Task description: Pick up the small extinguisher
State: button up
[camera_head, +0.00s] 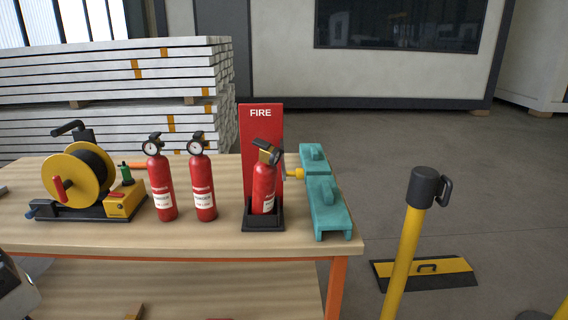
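Three small red extinguishers are on the wooden table (110,238). The left extinguisher (161,186) and the middle extinguisher (202,188) stand upright side by side, each with a round gauge on top and a white label. The right extinguisher (263,188) sits in a black holder (262,225) in front of a red FIRE board (261,113); its black and yellow head is tilted. They look similar in size, so I cannot tell which one the task names.
A yellow and black hose reel (75,178) stands left of the extinguishers. A yellow post (402,260) with a black cap stands right of the table. Stacked panels (110,75) are behind. The table's front strip is clear.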

aim_at(265, 173)
jog(key=i+l+u, duration=0.1)
jog(key=l+u, duration=0.25)
jog(key=l, duration=0.3)
jog(key=l+u, duration=0.3)
jog(key=l, duration=0.35)
jog(key=i, duration=0.05)
